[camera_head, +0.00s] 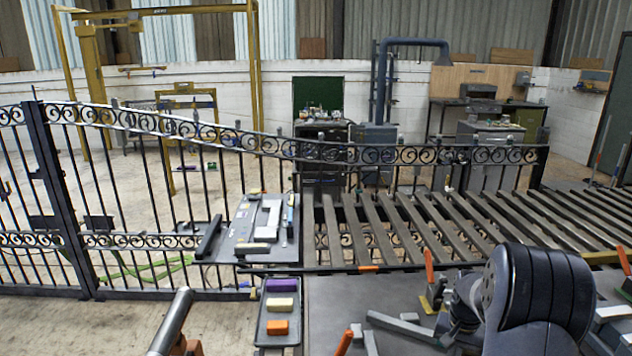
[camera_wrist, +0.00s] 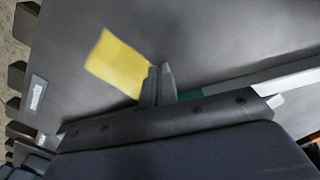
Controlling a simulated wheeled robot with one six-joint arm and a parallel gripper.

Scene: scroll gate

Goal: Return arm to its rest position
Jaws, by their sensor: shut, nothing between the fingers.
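My gripper (camera_wrist: 160,84) shows in the wrist view with its two dark fingers together and nothing between them. It is above a dark grey flat surface (camera_wrist: 220,45). A flat yellow patch (camera_wrist: 120,63) lies just left of the fingertips; whether they touch it I cannot tell. In the head view my arm's large dark joint fills the lower right, and my gripper cannot be made out there. The black iron scroll gate (camera_head: 185,128) stands across the left and middle of the head view.
A slatted bench (camera_head: 400,228) runs to the right. A tray (camera_head: 278,341) holds purple (camera_head: 281,285), cream (camera_head: 280,304) and orange (camera_head: 278,327) blocks. A grey board (camera_head: 242,225) carries several pieces. Orange-handled clamps (camera_head: 428,264) stand near my arm. Open floor lies at lower left.

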